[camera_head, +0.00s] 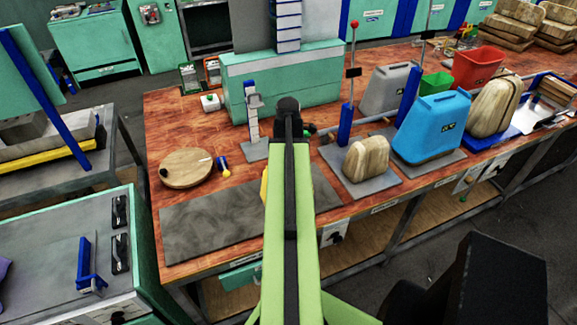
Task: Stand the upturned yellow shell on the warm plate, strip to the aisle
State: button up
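A small part of a yellow thing (264,186), likely the yellow shell, shows at the left edge of my green arm. The arm hides most of it, so I cannot tell how it lies or see its strip. It appears at the far side of a wide dark grey mat (212,225) on the wooden bench. Flat grey plates stand under the presses; one (383,187) bears a wooden block. I cannot tell which plate is warm. My arm reaches forward over the bench to a black joint; my gripper is hidden behind it.
A blue canister (433,128), wooden block (367,158) and press posts (345,125) crowd the right. The mat's left half is clear.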

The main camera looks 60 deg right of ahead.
jog(key=shift+f+b, duration=0.35)
jog(key=shift+f, duration=0.05)
jog(key=o, duration=2.1)
jog(key=shift+c, duration=0.2)
notch_tip(320, 180, up, 17)
jog(key=p, duration=1.7)
jog(key=shift+r, duration=0.2)
